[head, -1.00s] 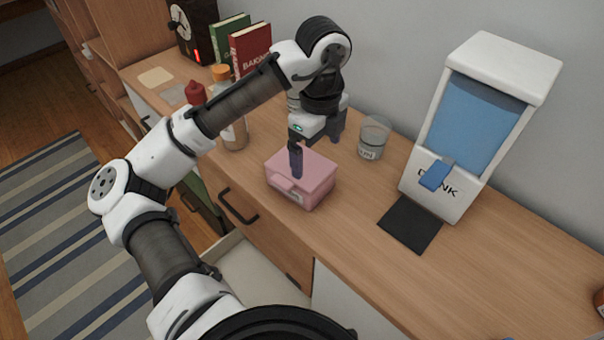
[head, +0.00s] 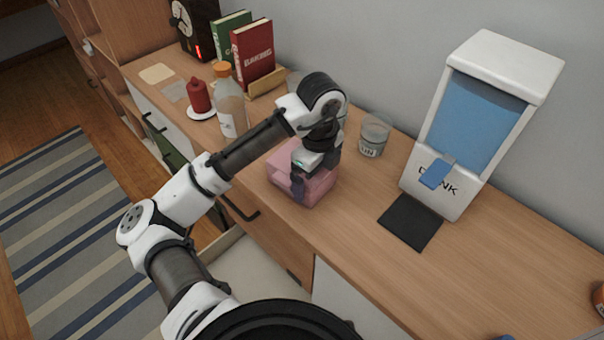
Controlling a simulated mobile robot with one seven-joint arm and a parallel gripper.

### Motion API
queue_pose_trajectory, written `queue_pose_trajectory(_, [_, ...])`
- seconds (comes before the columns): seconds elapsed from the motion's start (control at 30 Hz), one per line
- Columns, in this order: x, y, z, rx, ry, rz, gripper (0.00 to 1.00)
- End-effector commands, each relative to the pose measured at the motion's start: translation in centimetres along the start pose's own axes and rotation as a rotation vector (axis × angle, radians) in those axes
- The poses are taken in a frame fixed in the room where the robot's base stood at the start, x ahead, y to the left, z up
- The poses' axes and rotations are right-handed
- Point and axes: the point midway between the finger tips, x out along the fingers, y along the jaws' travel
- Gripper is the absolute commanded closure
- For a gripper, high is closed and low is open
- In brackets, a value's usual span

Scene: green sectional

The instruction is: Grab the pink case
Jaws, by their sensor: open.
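The pink case (head: 322,186) is a small box on the wooden counter, near its front edge. My gripper (head: 305,186) is low over the case and open. One dark finger shows in front of the case's near side. The other finger is hidden behind the wrist or the case, so I cannot tell whether it touches. The wrist covers the back and top of the case.
A glass (head: 375,136) stands just behind and right of the case. A drink dispenser (head: 470,130) with a dark mat (head: 410,222) is farther right. A bottle (head: 231,108), a red candle (head: 199,97) and books (head: 252,52) stand to the left. An open drawer (head: 262,268) lies below the counter.

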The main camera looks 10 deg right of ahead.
Motion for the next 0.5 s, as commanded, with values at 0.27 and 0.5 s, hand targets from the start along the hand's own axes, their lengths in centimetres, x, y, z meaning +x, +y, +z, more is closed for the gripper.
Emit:
queue_pose_trajectory(0.27, [-0.03,0.0,-0.01,0.0,0.0,0.0,0.28])
queue_pose_trajectory(0.5, [-0.07,0.0,0.0,0.0,0.0,0.0,0.34])
